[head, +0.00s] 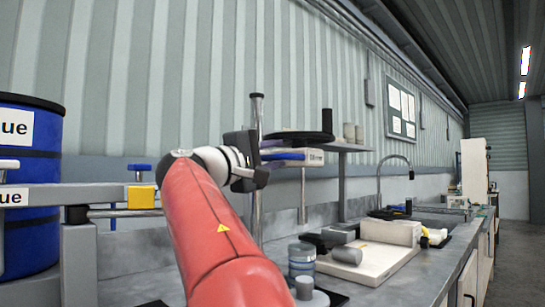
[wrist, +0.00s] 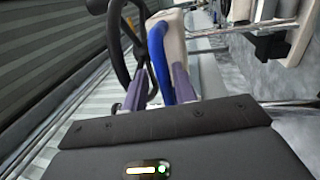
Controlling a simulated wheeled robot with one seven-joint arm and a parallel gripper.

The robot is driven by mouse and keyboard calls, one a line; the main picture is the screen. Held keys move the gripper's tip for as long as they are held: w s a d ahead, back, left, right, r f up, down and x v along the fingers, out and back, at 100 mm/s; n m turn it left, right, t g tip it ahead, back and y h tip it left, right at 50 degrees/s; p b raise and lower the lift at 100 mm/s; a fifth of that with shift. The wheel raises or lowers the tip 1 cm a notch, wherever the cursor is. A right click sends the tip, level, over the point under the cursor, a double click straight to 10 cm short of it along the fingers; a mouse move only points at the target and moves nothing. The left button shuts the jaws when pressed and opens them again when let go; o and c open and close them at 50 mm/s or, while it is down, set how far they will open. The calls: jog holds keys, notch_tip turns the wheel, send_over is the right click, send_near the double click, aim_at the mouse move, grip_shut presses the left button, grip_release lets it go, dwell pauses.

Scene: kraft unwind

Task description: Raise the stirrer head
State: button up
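The stirrer head (head: 312,157) is a pale box with a blue side, beside a vertical metal post (head: 257,125). A thin shaft (head: 303,195) hangs below it. My gripper (head: 262,165) is at the head's left side, next to the post, and my red arm hides part of it. In the wrist view the gripper's two purple-grey fingers (wrist: 160,82) stand apart. A blue bar and part of a black ring (wrist: 124,45) show between and beyond them. The pale body (wrist: 172,40) is just past the fingertips. I cannot tell whether either finger touches the bar.
A blue drum (head: 30,240) stands at the left behind a grey rail with a yellow block (head: 141,197). A metal-banded jar (head: 301,258) and a pale board (head: 370,266) are on the bench under the stirrer. A shelf (head: 345,147) and a faucet (head: 395,158) are beyond.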

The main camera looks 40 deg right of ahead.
jog(key=shift+a+f, duration=0.1)
jog(key=shift+a, duration=0.15)
jog(key=b+v, duration=0.1)
jog(key=v, duration=0.6)
jog(key=shift+b, duration=0.4)
jog(key=shift+s+a, duration=0.1)
jog(key=shift+a, duration=0.05)
